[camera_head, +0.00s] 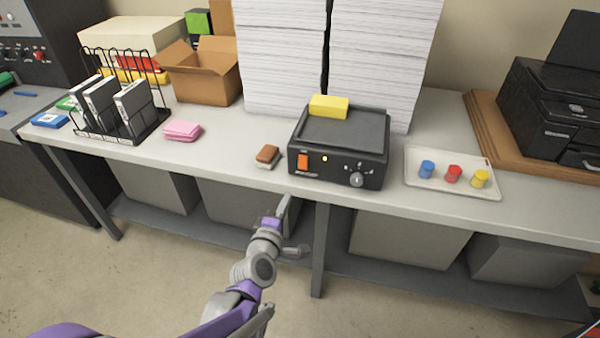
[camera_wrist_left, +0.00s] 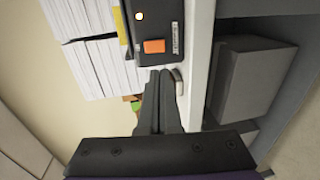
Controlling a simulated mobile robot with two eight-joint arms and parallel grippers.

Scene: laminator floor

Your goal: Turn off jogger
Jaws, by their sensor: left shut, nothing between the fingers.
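The jogger (camera_head: 338,147) is a black box on the table with a tray-like top. My right gripper is not in view.
A brown-topped block (camera_head: 267,155) lies left of the jogger, and a yellow block (camera_head: 328,106) is on its back edge. A tray (camera_head: 450,188) with three coloured pots stands to the right. Tall paper stacks (camera_head: 378,60) rise behind.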

